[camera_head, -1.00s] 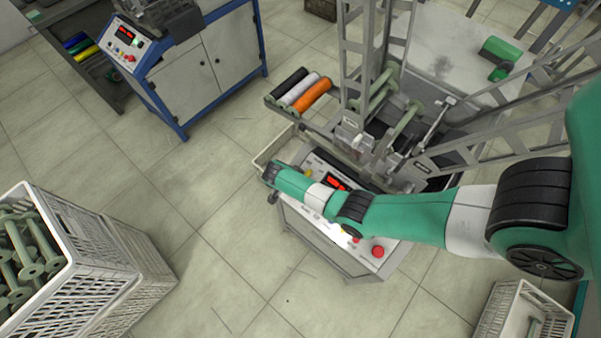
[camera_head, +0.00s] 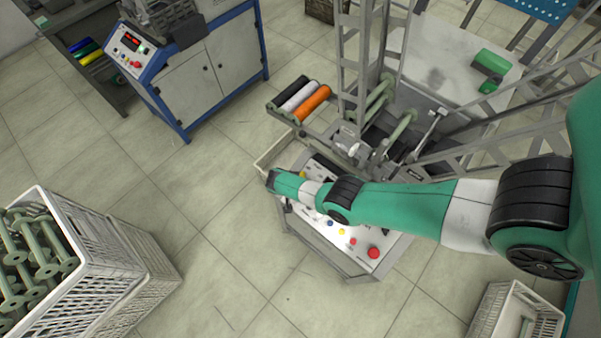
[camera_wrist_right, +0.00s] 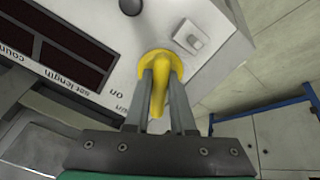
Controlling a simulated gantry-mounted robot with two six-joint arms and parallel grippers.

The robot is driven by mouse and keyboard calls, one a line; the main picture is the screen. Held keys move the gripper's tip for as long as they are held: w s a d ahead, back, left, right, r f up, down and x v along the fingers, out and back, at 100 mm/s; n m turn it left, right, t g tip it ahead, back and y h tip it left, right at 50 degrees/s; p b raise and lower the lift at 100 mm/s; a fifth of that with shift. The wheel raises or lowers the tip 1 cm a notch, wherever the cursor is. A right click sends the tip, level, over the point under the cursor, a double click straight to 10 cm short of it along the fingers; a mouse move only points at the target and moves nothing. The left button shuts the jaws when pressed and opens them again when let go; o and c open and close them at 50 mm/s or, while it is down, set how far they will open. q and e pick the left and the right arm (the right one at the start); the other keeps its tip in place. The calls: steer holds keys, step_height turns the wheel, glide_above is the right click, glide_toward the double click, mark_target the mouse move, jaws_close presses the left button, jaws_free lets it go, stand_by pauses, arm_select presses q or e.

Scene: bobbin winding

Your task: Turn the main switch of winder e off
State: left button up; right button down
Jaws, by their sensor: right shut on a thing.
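The yellow rotary switch (camera_wrist_right: 160,64) sits on the winder's pale panel in the right wrist view. Its handle points down the picture between the two fingers of my right gripper (camera_wrist_right: 162,85), which is shut on it. A printed "on" label is beside it, upside down. In the head view my right arm reaches over the winder (camera_head: 335,248) from the right. My right gripper's fingers are hidden there. The red count and length displays (camera_wrist_right: 70,62) look dark in the wrist view. My left gripper is not in view.
A grey switch (camera_wrist_right: 190,38) is close to the yellow one. A red button (camera_head: 374,252) and small coloured buttons sit along the panel front. A blue-framed winder (camera_head: 205,75) stands back left, a bobbin crate (camera_head: 105,270) front left. Floor between is clear.

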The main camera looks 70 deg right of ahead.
stand_by(0.3)
steer(key=c, duration=0.8)
jaws_free()
steer(key=shift+o, duration=0.2)
steer(key=p+v, duration=0.9)
steer(key=v, duration=0.2)
steer(key=shift+a+r, duration=0.25)
steer(key=shift+r, duration=0.05)
